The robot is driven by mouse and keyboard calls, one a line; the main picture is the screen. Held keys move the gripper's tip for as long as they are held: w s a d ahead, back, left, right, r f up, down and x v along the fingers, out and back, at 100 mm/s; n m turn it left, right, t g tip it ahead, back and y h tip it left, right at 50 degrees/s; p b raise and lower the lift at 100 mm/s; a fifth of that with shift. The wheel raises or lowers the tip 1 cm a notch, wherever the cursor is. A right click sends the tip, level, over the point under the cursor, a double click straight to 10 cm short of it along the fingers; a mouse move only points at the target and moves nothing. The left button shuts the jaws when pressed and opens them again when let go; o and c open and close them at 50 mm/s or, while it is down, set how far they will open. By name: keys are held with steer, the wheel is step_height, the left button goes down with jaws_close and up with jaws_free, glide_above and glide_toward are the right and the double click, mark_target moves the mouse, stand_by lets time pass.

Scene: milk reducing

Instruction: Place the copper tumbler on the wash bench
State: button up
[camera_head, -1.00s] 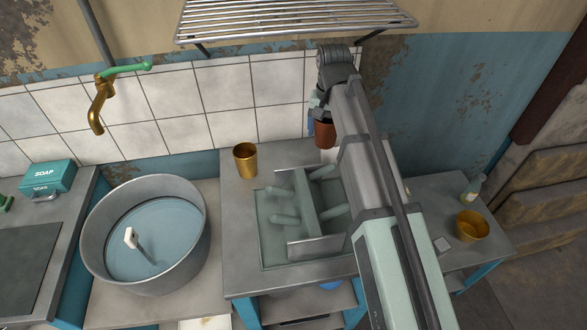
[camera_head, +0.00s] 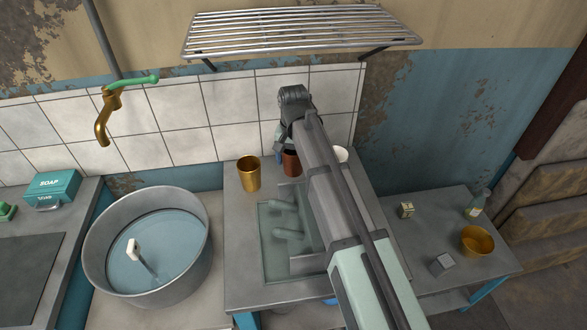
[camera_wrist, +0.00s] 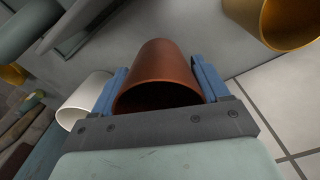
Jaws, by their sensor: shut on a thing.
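The reddish-brown copper tumbler (camera_head: 291,164) is between the blue fingers of my gripper (camera_head: 286,152). In the wrist view my gripper (camera_wrist: 161,80) is shut on the copper tumbler (camera_wrist: 162,62), with one finger on each side and its dark mouth towards the camera. In the head view the tumbler looks upright over the back of the grey bench (camera_head: 238,262) with the sunken basin. I cannot tell whether its base touches the bench. My arm hides part of the bench and basin.
A brass cup (camera_head: 248,174) stands close left of the tumbler; a white cup (camera_head: 341,154) is to its right. A wire rack (camera_head: 300,32) hangs above. A round water tub (camera_head: 100,262) stands left. A lower right table bears a brass bowl (camera_head: 477,241), a bottle (camera_head: 476,205) and small blocks.

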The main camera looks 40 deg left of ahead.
mark_target(293, 168)
steer(key=shift+f, duration=2)
steer(key=shift+f, duration=0.15)
steer(key=o, duration=1.1)
step_height(293, 168, up, 12)
steer(key=shift+r, duration=0.15)
